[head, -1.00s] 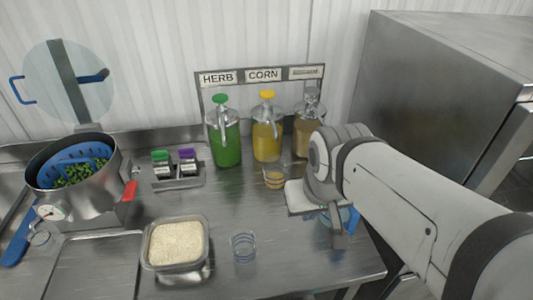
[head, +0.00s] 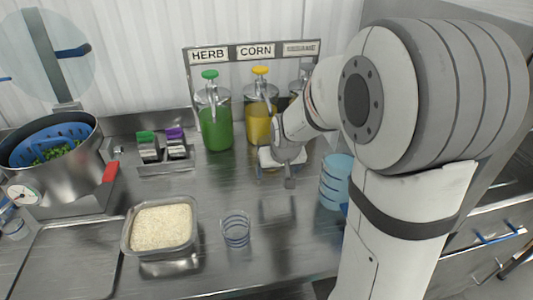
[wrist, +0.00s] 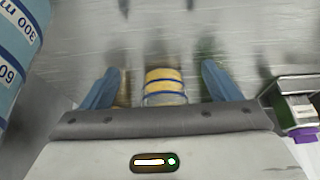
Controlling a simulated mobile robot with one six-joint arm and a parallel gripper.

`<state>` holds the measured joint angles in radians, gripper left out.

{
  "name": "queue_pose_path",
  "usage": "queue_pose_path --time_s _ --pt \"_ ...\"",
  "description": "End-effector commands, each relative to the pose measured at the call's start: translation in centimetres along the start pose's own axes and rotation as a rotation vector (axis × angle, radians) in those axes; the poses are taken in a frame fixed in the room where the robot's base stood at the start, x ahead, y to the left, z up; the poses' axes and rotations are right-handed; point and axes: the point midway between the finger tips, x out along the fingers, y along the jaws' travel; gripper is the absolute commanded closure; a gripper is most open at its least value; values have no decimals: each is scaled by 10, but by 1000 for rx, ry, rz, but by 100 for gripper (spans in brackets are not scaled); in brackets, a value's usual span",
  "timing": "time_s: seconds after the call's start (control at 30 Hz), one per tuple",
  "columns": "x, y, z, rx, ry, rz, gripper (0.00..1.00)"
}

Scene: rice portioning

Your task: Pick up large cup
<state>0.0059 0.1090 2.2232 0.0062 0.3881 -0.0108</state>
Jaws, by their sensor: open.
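A tall blue-tinted cup (head: 335,182) with darker bands stands on the right of the counter and is the largest cup in view. In the wrist view, the blue cup (wrist: 17,45) with printed volume marks is cut off at the left edge, outside my fingers. My gripper (head: 280,172) is in front of the corn dispenser, left of the blue cup. In the wrist view, my gripper (wrist: 162,70) is open, with a smaller yellowish banded cup (wrist: 165,87) between the blue fingers; contact cannot be told. My gripper mostly hides this cup in the head view.
A clear cup (head: 236,230) with blue bands stands beside a rice tub (head: 128,240). Green herb (head: 216,130) and yellow corn (head: 258,125) dispensers stand behind. A pot (head: 75,180) is at the left. Bare counter lies at front centre.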

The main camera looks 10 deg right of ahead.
Motion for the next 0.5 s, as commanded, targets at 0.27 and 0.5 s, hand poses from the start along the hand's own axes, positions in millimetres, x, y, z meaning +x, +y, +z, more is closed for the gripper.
queue_pose_path --time_s 0.27,0.5 --pt "17 0 -43 0 -1 0 9" --pt "25 0 -61 0 0 0 9"
